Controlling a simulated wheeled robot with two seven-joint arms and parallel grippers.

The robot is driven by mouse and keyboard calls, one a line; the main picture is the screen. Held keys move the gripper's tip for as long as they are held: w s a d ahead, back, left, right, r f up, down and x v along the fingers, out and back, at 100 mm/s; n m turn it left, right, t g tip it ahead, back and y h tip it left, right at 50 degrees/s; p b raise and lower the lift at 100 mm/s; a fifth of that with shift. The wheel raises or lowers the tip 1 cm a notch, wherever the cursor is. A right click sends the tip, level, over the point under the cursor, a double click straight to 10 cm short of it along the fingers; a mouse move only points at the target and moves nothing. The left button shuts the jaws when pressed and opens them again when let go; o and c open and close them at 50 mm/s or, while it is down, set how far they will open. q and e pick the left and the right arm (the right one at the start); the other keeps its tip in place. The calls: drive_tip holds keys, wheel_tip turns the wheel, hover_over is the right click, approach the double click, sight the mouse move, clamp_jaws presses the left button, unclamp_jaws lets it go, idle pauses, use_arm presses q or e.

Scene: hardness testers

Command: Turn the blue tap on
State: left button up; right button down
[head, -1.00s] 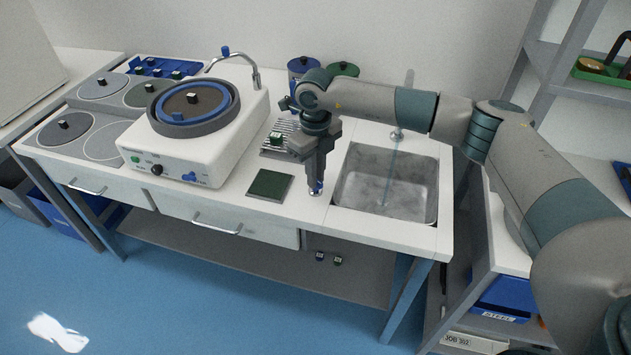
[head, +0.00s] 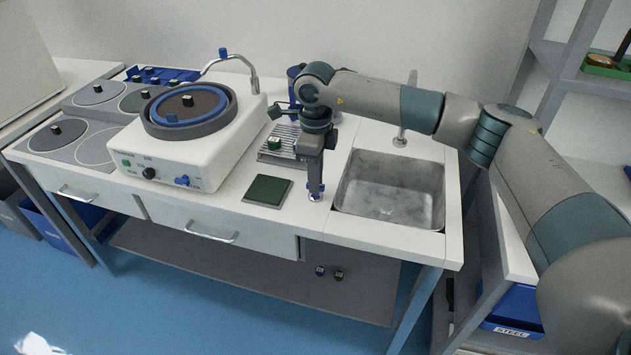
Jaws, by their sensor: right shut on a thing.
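My right gripper (head: 315,187) points straight down at the counter just left of the sink. No water stream shows under the spout. My left gripper is not in view.
The white polishing machine (head: 215,158) stands left, with a blue-tipped spout (head: 223,53) and a blue front knob (head: 182,181). A dark green square pad (head: 268,190) lies just left of my gripper, with a ridged rack (head: 283,138) behind it. A shelf unit (head: 560,65) stands right.

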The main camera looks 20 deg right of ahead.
drive_tip(key=shift+r, duration=0.1)
drive_tip(key=c, duration=1.8)
unclamp_jaws()
drive_tip(key=shift+r, duration=0.5)
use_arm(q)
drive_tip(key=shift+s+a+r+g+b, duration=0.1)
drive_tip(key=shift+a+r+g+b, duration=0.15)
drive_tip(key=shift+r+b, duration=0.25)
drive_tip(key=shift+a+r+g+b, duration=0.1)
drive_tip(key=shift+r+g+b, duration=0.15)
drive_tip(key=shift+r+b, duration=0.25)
use_arm(e)
wheel_tip(320, 180, up, 16)
drive_tip(key=shift+r, duration=0.2)
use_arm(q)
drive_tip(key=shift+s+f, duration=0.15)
use_arm(e)
drive_tip(key=shift+f, duration=0.1)
